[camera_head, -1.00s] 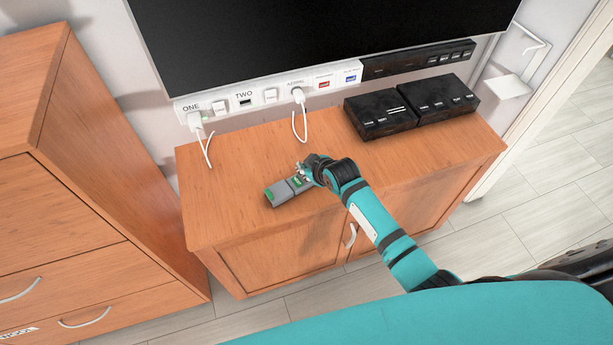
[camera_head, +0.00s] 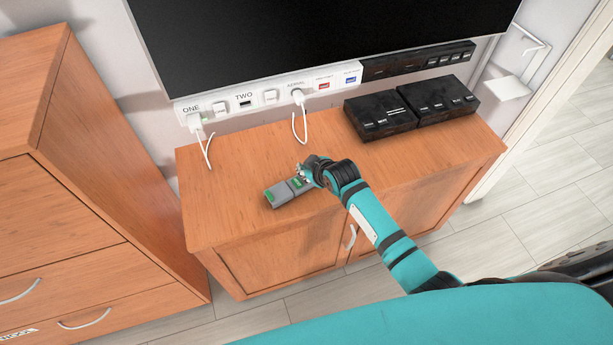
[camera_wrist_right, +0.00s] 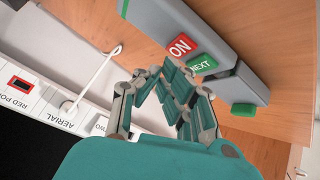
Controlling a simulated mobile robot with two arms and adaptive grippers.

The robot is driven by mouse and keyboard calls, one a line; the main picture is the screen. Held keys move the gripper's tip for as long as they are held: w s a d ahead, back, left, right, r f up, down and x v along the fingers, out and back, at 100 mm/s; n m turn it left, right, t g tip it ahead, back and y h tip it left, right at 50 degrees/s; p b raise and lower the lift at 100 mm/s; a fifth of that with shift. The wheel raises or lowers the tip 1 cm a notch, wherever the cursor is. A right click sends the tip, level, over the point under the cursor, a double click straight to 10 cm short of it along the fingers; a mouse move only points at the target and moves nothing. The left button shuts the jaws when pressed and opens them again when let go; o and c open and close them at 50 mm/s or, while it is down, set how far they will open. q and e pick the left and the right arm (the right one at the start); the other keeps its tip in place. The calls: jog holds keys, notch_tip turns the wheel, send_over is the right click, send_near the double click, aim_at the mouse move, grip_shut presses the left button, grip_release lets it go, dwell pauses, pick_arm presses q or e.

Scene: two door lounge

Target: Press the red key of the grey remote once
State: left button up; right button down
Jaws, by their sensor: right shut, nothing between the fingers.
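The grey remote (camera_head: 283,196) lies on the wooden cabinet top, left of my right gripper (camera_head: 305,172). It appears as two grey sections with green patches. In the right wrist view the remote (camera_wrist_right: 160,18) shows a red key (camera_wrist_right: 181,47) marked ON and a green key (camera_wrist_right: 202,66) marked NEXT. My right gripper (camera_wrist_right: 171,74) is shut and empty. Its fingertips appear beside the two keys, close to the remote; I cannot tell whether they touch it. In the head view the red key is hidden. My left gripper is not in view.
Two black boxes (camera_head: 381,114) stand at the back right of the cabinet top (camera_head: 235,220). A white socket strip (camera_head: 258,93) with white cables runs along the wall below the black screen (camera_head: 300,35). A taller wooden chest (camera_head: 90,160) stands on the left.

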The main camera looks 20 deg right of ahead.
jog(key=shift+f, duration=0.4)
jog(key=shift+f, duration=0.4)
dwell(0.6)
dwell(0.4)
jog(key=shift+r+p, duration=0.65)
jog(key=shift+r, duration=0.15)
jog(key=shift+r, duration=0.1)
notch_tip(320, 180, up, 5)
jog(key=p, duration=0.5)
